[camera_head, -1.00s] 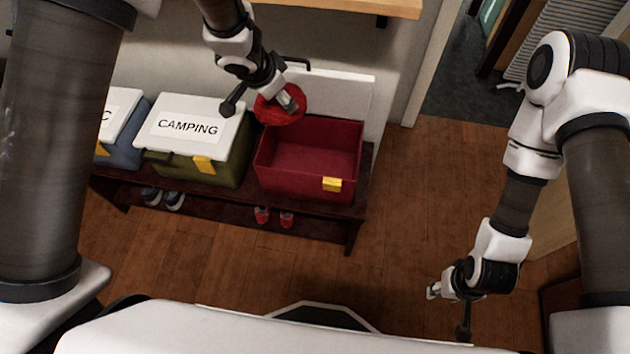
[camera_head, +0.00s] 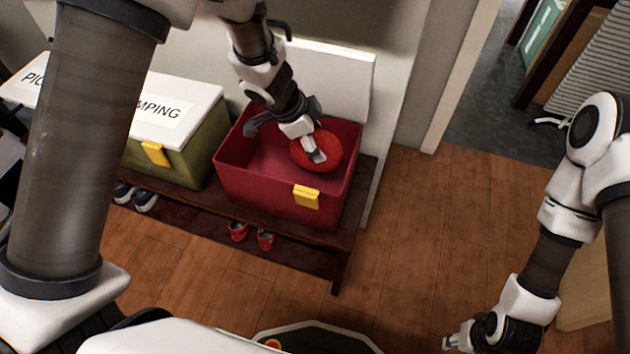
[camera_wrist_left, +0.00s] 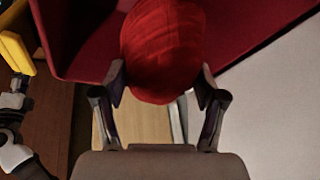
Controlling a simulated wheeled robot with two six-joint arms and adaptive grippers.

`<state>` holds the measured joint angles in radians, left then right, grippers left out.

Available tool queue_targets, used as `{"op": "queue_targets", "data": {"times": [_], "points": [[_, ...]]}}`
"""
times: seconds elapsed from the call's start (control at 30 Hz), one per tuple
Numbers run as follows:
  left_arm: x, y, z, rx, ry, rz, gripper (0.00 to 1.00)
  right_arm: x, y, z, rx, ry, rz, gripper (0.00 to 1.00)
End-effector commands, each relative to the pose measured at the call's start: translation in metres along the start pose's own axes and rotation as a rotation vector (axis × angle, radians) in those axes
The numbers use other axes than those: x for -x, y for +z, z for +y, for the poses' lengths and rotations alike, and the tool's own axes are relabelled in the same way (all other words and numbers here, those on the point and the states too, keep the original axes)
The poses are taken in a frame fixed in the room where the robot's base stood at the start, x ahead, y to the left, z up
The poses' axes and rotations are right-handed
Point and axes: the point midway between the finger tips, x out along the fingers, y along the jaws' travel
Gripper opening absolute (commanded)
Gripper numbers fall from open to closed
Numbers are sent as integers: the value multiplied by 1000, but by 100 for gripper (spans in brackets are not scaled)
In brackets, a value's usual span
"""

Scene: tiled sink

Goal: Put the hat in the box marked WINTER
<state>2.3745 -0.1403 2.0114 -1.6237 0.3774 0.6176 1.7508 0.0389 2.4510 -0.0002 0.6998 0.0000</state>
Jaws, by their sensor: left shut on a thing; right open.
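The red knitted hat (camera_head: 331,147) is in my left gripper (camera_head: 315,152), over the right part of an open dark red box (camera_head: 262,190). How far it is below the rim is hard to tell. In the left wrist view the hat (camera_wrist_left: 165,45) sits between the two fingers, with the box wall (camera_wrist_left: 90,40) close behind. The box has a yellow latch (camera_head: 306,196) and its white lid (camera_head: 335,75) stands raised behind it. No WINTER label shows. My right gripper (camera_head: 462,342) is open and empty, low at the bottom right.
A green box (camera_head: 195,150) with a closed lid marked CAMPING, partly hidden by my arm, stands left of the red box. Both are on a dark wooden bench (camera_head: 300,237). Red shoes (camera_head: 250,237) and dark shoes (camera_head: 137,197) lie below. The wooden floor at right is clear.

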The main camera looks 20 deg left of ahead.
Motion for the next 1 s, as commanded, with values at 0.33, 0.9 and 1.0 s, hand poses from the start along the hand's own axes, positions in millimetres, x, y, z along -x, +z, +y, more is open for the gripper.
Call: {"op": "queue_targets", "data": {"times": [0.33,0.9,1.0], "points": [[-80,34,13,0,0,0,29,-65,0,1,-1,0,0,42],[-114,48,18,1,0,0,23,-90,0,1,-1,0,1,42],[-114,48,18,1,-1,0,96,-90,0,1,-1,0,1,42]]}}
